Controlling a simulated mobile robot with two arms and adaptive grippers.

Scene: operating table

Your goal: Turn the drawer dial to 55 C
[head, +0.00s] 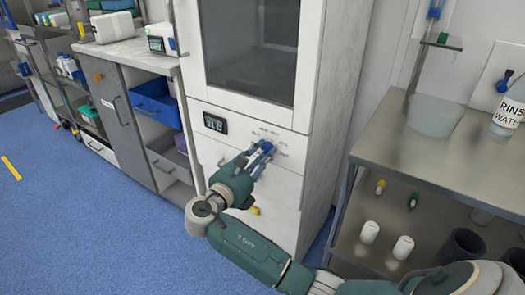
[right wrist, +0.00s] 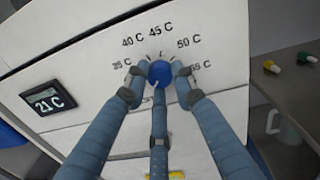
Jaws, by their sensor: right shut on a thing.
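The blue drawer dial (right wrist: 160,73) sits on the white drawer front (right wrist: 85,75), with marks around it. Its labels read 40 C and 45 C above, 50 C at the upper right and 55 C at the right, partly covered by a finger. A label at the left is also partly covered. My right gripper (right wrist: 159,82) is shut on the dial, with fingers at both sides and one below. The dial's exact setting is unclear. In the head view my right gripper (head: 264,154) reaches the drawer front. My left gripper is out of view.
A black display (right wrist: 48,97) reading 21 C is left of the dial. A glass-fronted cabinet door (head: 250,50) is above the drawer. A steel table (head: 445,150) with a rinse water bottle (head: 510,110) stands at the right. Blue floor (head: 70,220) is open at the left.

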